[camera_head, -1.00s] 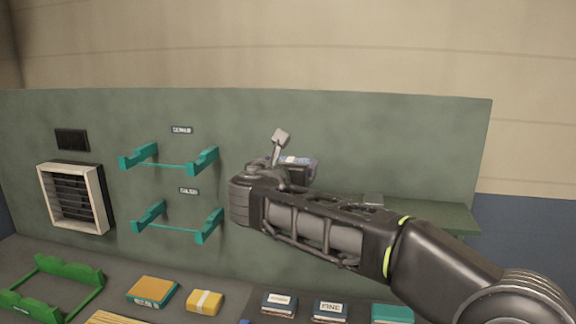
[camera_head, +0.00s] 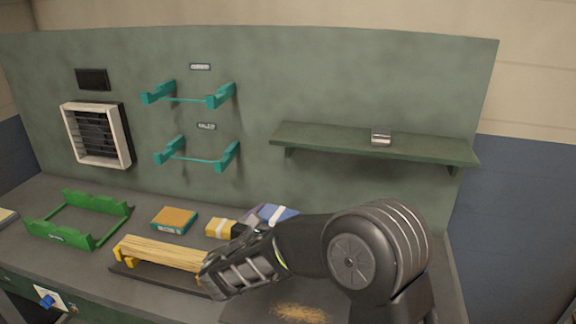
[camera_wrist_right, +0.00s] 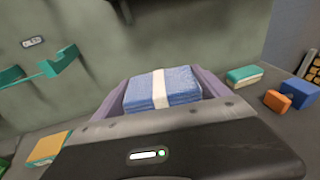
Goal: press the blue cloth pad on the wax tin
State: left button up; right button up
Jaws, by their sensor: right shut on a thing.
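The blue cloth pad (camera_wrist_right: 160,90), a folded blue stack with a white band, is held between the two fingers of my right gripper (camera_wrist_right: 163,84) in the wrist view. In the head view the pad (camera_head: 279,214) shows behind my right arm, over the bench. A small silvery tin-like thing (camera_head: 381,138) sits on the green wall shelf, up and to the right of the pad; I cannot tell for sure that it is the wax tin. The pad is apart from it. My left gripper is not in view.
The shelf (camera_head: 330,139) has bare room left of the tin. On the bench are a green rack (camera_head: 78,217), an orange-topped box (camera_head: 174,220), a yellow block (camera_head: 219,228) and wooden strips (camera_head: 160,252). Teal brackets (camera_head: 188,92) stick out of the panel.

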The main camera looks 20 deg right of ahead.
jog(key=s+a+f, duration=0.1)
jog(key=s+f, duration=0.2)
jog(key=f, duration=0.2)
jog(key=s+a+f+n+t+y, duration=0.1)
jog(key=s+f, duration=0.3)
jog(key=f, duration=0.1)
jog(key=s+a+f+n+t+y, duration=0.1)
jog(key=s+a+f, duration=0.1)
jog(key=s+f, duration=0.2)
jog(key=shift+a+f, duration=0.1)
jog(key=shift+f, duration=0.65)
jog(key=s, duration=0.1)
jog(key=s+y, duration=0.1)
jog(key=n+t, duration=0.1)
jog(key=shift+s+a+f, duration=0.35)
jog(key=shift+s+a, duration=0.05)
jog(key=shift+s+a+y, duration=0.2)
jog(key=shift+s+y, duration=0.05)
jog(key=shift+y, duration=0.25)
